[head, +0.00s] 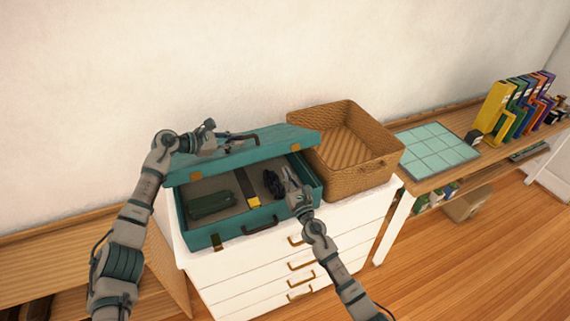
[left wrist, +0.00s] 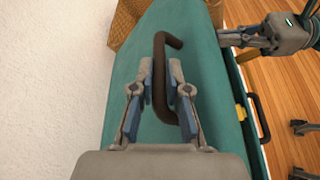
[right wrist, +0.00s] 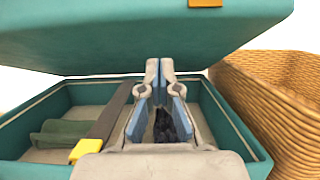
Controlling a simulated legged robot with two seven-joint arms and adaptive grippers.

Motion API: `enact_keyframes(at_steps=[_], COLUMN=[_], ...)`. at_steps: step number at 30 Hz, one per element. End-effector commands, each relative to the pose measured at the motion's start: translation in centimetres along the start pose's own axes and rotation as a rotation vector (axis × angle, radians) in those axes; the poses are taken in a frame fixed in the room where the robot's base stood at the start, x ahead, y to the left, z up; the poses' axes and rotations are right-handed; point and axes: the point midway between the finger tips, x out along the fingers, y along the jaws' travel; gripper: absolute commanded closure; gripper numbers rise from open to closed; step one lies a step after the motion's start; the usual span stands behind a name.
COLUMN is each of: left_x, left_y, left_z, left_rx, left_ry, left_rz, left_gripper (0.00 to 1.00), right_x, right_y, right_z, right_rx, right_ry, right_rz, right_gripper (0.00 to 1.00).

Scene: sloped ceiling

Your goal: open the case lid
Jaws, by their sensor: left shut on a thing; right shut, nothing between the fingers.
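The teal case (head: 205,235) sits on a white drawer cabinet with its lid (head: 290,137) raised partway, leaving a gap at the front. My left gripper (head: 225,138) is on top of the lid. In the left wrist view its fingers (left wrist: 160,82) are shut on a dark brown lid handle (left wrist: 165,40). My right gripper (head: 283,177) is at the open front right of the case, below the lid. In the right wrist view its fingers (right wrist: 160,68) are shut and empty, with the lid (right wrist: 130,35) overhead.
Inside the case are a green item (head: 210,205), a dark strip with a yellow end (head: 250,190) and a black object (head: 271,182). A wicker basket (head: 365,178) stands close on the right. A shelf with a tiled mat (head: 435,152) and binders is farther right. The wall is behind.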

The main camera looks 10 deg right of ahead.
Motion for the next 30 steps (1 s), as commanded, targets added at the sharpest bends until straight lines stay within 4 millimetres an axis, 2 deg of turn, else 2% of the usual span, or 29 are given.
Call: enact_keyframes(at_steps=[1,6,22,30], left_x=[0.1,0.1,0.1,0.1], left_y=[-0.1,-0.1,-0.1,-0.4], left_z=[0.1,0.1,0.1,0.0], left_rx=[0.004,0.004,0.004,0.004], left_ry=[-0.001,0.0,0.0,0.0], left_rz=[-0.003,-0.003,-0.003,-0.011], left_gripper=[1.0,1.0,1.0,1.0], right_x=[0.5,1.7,2.4,4.0], right_y=[-0.1,-0.2,-0.1,-0.1], right_z=[0.9,2.2,2.9,4.8], right_rx=[-0.009,-0.007,-0.005,-0.005], right_ry=[-0.006,-0.004,-0.002,-0.007], right_rz=[0.004,0.002,0.001,-0.001], right_gripper=[1.0,1.0,1.0,1.0])
